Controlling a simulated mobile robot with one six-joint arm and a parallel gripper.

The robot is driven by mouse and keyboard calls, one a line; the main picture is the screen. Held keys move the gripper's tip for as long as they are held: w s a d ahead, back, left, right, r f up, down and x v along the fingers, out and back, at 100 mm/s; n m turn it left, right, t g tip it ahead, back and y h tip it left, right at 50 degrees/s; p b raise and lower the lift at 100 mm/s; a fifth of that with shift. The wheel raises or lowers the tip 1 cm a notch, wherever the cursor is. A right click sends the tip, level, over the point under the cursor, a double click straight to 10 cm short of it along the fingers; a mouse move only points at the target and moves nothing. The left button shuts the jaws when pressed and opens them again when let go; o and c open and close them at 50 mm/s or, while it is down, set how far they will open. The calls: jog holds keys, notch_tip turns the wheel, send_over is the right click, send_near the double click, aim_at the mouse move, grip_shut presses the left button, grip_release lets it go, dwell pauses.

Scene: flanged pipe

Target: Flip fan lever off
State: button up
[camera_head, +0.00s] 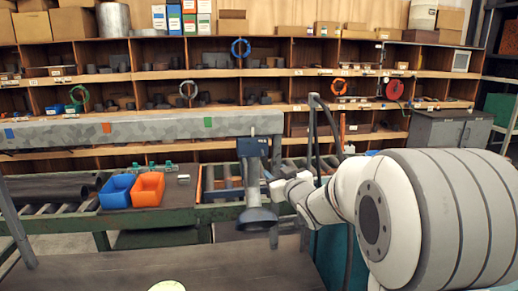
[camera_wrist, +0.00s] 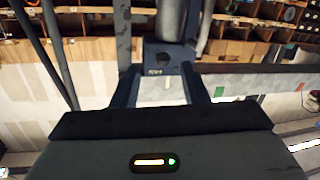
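A long grey speckled beam (camera_head: 140,129) crosses the left half of the head view. A dark blue box (camera_head: 252,147) sits under its right end, above a dark flared hood (camera_head: 257,218). In the wrist view, which looks upside down, a dark blue box (camera_wrist: 168,59) with a small label lies just beyond my gripper (camera_wrist: 163,80). My gripper's two dark fingers are apart with a pale gap between them. I cannot tell whether they touch the box. I cannot make out a separate fan lever. In the head view my fingers are not clearly distinguishable beside the hood.
A blue bin (camera_head: 116,191) and an orange bin (camera_head: 148,189) stand on a bench at left. A dark tabletop (camera_head: 110,271) lies in front, with a pale round object (camera_head: 167,286) at its edge. Shelving (camera_head: 130,77) fills the back. Dark hoses (camera_head: 316,130) rise near my wrist.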

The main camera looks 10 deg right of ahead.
aim_at(266, 160)
jog(key=shift+w+a+r+t+y+p, duration=0.15)
jog(key=shift+w+a+r+p, duration=0.05)
jog(key=shift+w+r, duration=0.2)
jog(key=shift+w+a+r+t+y+p, duration=0.15)
jog(key=shift+w+r, duration=0.1)
jog(key=shift+w, duration=0.15)
jog(key=p+x, duration=0.2)
jog(key=x, duration=0.4)
jog(key=shift+w+f, duration=0.1)
jog(key=shift+w, duration=0.25)
jog(key=shift+c, duration=0.6)
jog(key=shift+f, duration=0.1)
grip_shut()
